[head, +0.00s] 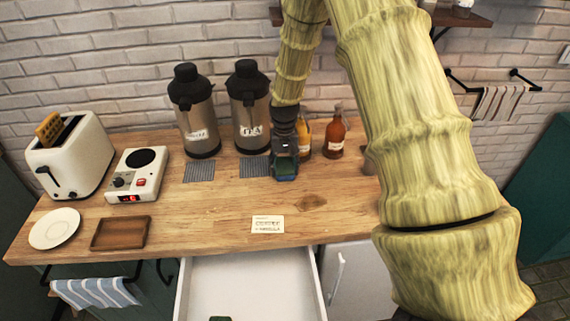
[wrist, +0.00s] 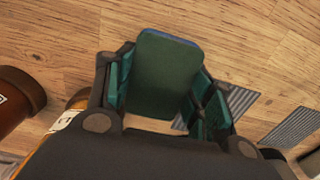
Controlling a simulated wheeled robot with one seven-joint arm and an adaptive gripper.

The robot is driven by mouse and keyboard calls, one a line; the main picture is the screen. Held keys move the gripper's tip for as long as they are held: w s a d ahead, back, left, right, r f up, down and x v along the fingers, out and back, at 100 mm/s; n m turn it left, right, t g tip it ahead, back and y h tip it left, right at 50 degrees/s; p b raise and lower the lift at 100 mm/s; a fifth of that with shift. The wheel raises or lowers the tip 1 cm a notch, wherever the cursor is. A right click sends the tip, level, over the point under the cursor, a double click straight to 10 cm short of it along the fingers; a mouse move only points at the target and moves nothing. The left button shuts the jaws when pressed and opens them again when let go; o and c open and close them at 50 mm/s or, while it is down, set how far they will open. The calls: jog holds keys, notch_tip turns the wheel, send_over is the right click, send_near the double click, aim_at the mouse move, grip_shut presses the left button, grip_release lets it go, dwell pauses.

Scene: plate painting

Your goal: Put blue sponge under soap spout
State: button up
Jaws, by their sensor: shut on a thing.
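My gripper (head: 285,160) is low over the wooden counter, just right of the right-hand steel dispenser. It is shut on a dark green, blue-edged sponge (wrist: 168,75), which sits between the teal finger pads in the wrist view. In the head view the sponge (head: 286,175) shows only as a small blue-green patch under the fingers; I cannot tell if it touches the counter. No soap spout can be made out for certain. Two dark-topped steel dispensers with white labels stand at the back wall, the left one (head: 194,110) and the right one (head: 249,105).
Grey ribbed mats (head: 200,172) lie before the dispensers. Bottles, one red-brown (head: 335,135), stand right of my gripper. A toaster (head: 70,155), hot plate (head: 138,175), plate (head: 55,229) and wooden tray (head: 119,233) are left. A drawer (head: 245,285) is open in front. The middle counter is mostly clear.

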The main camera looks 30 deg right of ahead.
jog(key=shift+w+f, duration=0.1)
jog(key=shift+f, duration=0.1)
jog(key=shift+s, duration=0.2)
jog(key=o, duration=0.7)
jog(key=shift+w+f, duration=0.1)
jog(key=shift+f, duration=0.05)
jog(key=shift+c, duration=0.2)
